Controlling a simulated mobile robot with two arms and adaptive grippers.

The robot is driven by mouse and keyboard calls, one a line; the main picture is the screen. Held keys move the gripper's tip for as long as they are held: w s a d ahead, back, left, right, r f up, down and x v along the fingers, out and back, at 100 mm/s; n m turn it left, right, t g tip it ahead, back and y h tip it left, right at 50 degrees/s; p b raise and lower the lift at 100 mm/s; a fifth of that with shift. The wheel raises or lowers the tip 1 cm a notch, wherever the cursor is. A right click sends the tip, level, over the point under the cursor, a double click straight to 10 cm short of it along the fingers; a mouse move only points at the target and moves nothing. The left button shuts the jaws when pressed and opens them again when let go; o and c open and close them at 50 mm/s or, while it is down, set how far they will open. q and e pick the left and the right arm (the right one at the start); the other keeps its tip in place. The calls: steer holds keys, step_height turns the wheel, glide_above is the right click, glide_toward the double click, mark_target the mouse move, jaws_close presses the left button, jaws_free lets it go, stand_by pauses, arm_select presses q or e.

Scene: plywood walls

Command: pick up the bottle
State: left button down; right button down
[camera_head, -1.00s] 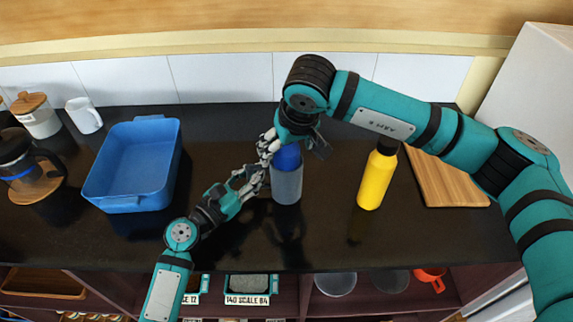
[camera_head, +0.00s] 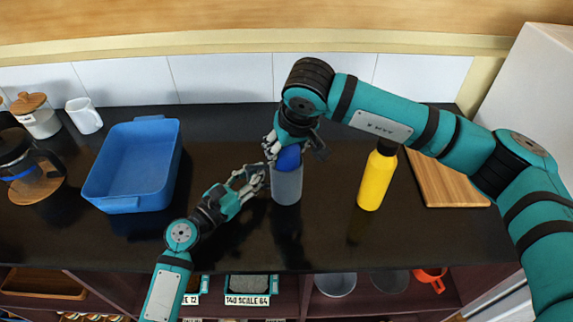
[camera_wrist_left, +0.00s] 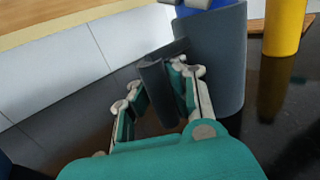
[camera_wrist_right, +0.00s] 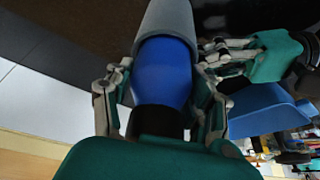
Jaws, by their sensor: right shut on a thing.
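A bottle with a blue upper part (camera_head: 289,158) and a black neck stands upright in a grey cylinder (camera_head: 287,186) on the dark counter; I cannot tell whether the grey part is a sleeve or a separate holder. My right gripper (camera_wrist_right: 160,78) reaches down from above and is shut on the blue part, one finger on each side.
A yellow bottle (camera_head: 376,182) stands to the right, before a wooden board (camera_head: 445,182). A blue bin (camera_head: 130,202) stands to the left. A white mug (camera_head: 84,116), a jar (camera_head: 38,120) and a coffee press (camera_head: 20,160) are at the far left. The front middle counter is clear.

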steer(key=shift+r, duration=0.1)
step_height(320, 180, up, 15)
steer(key=shift+f, duration=0.2)
stand_by(0.6)
arm_select(q)
steer(key=c, duration=1.4)
jaws_free()
steer(key=v, duration=1.2)
steer(key=shift+f, duration=0.1)
